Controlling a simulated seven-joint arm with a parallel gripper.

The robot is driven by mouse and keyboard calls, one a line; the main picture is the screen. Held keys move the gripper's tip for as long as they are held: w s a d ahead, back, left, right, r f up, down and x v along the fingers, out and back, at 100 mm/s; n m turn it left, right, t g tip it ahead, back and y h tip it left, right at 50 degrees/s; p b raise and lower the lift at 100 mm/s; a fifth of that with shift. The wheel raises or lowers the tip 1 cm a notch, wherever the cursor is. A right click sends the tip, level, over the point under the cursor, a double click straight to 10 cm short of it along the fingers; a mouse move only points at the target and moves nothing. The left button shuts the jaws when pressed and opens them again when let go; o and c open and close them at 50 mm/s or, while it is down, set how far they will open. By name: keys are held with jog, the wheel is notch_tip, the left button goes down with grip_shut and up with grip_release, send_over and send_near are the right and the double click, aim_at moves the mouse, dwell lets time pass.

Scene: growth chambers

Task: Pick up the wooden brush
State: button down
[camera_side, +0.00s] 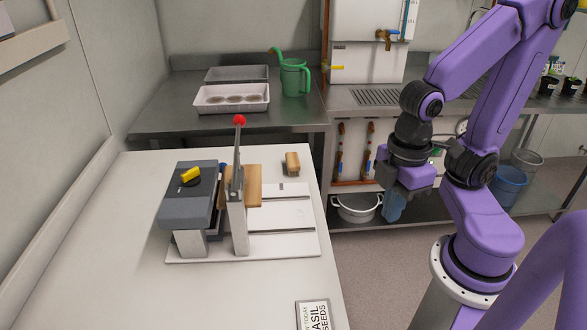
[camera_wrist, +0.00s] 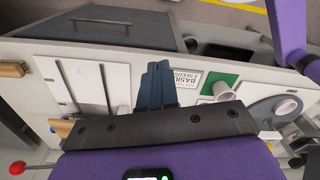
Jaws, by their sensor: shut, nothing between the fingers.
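The wooden brush (camera_side: 292,162) lies on the white table near its far right corner, just beyond the white base plate of the grey device. In the wrist view the brush (camera_wrist: 12,70) shows at the left edge, partly cut off. My gripper (camera_side: 393,212) hangs to the right of the table, well apart from the brush, with blue fingers pointing down. In the wrist view my gripper's fingers (camera_wrist: 157,68) are together with nothing between them.
A grey device (camera_side: 188,205) with an upright red-knobbed lever (camera_side: 239,121) and a wooden block (camera_side: 254,187) stands left of the brush. A sign (camera_side: 313,314) lies at the table's front. Behind are a white tray (camera_side: 231,107) and green watering can (camera_side: 295,80).

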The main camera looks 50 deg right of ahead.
dwell(0.4)
grip_release()
jog(key=w+a+r, duration=0.2)
jog(key=w+a, duration=0.1)
jog(key=w, duration=0.7)
jog(key=m, duration=0.3)
send_over(291, 159)
notch_tip(291, 159, down, 3)
notch_tip(291, 159, down, 17)
jog(key=shift+r, duration=0.1)
